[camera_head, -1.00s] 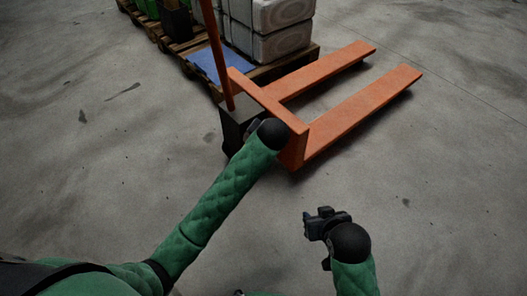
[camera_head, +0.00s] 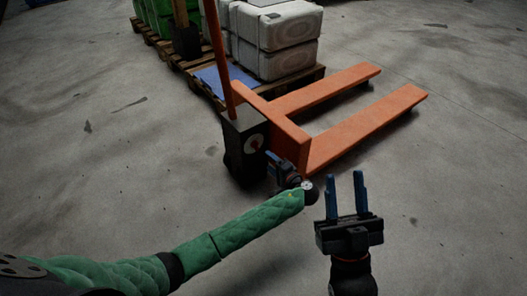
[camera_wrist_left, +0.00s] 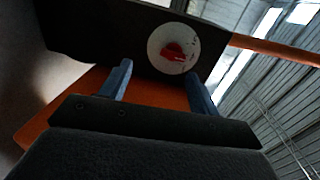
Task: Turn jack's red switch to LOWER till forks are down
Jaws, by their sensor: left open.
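The orange pallet jack (camera_head: 285,125) stands on the floor with its two forks (camera_head: 365,128) pointing away to the upper right. Its dark housing (camera_head: 238,150) carries a white round dial with a red switch (camera_head: 255,143). In the left wrist view the red switch (camera_wrist_left: 173,52) sits on the white dial (camera_wrist_left: 158,40), ahead of the fingers; its markings are too small to read. My left gripper (camera_head: 274,165) is open and empty, just beside the housing and apart from the switch. My right gripper (camera_head: 346,190) is open and empty, blue fingers pointing up, to the right.
Behind the jack, wooden pallets (camera_head: 196,76) hold white sacks (camera_head: 275,40) and green goods (camera_head: 156,15). A blue sheet (camera_head: 222,80) lies beside the sacks. The jack's orange handle (camera_head: 217,55) rises from the housing. The concrete floor at right is clear.

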